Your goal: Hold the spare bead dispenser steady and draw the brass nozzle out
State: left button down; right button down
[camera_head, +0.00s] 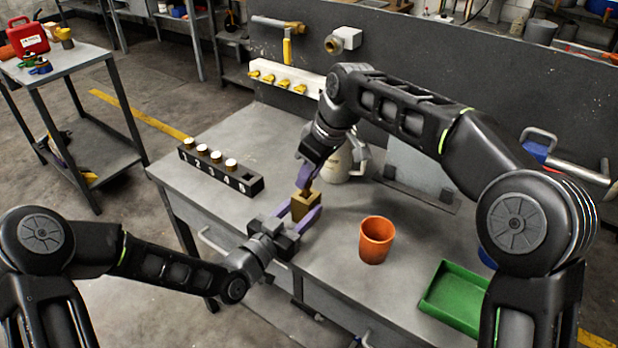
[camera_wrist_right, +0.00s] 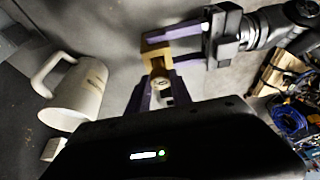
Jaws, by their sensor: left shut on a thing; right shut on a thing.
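The spare bead dispenser, a tan-gold block (camera_head: 307,203), is between the purple fingers of my left gripper (camera_head: 303,214), above the bench's front part. My left gripper is shut on it from the front. My right gripper (camera_head: 306,183) comes down from above and is shut on the brass nozzle (camera_head: 304,189) at the dispenser's top. The right wrist view shows the round end of the nozzle (camera_wrist_right: 160,82) between my right fingers, next to the dispenser (camera_wrist_right: 156,50). How deep the nozzle sits in the dispenser is hidden.
A black numbered rack (camera_head: 220,171) with several white-topped pieces and an empty right-hand slot stands at left. An orange cup (camera_head: 376,240) and a green tray (camera_head: 460,296) are at right. A pale mug (camera_wrist_right: 75,95) stands behind my right gripper. Bare bench lies between rack and grippers.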

jog(key=shift+r, duration=1.75)
pick_arm(q)
jog(key=c, duration=0.6)
grip_release()
jog(key=shift+c, duration=0.2)
jog(key=shift+s+a, duration=0.1)
jog(key=v, duration=1.1)
jog(key=shift+s+a, duration=0.2)
jog(key=shift+s, duration=0.1)
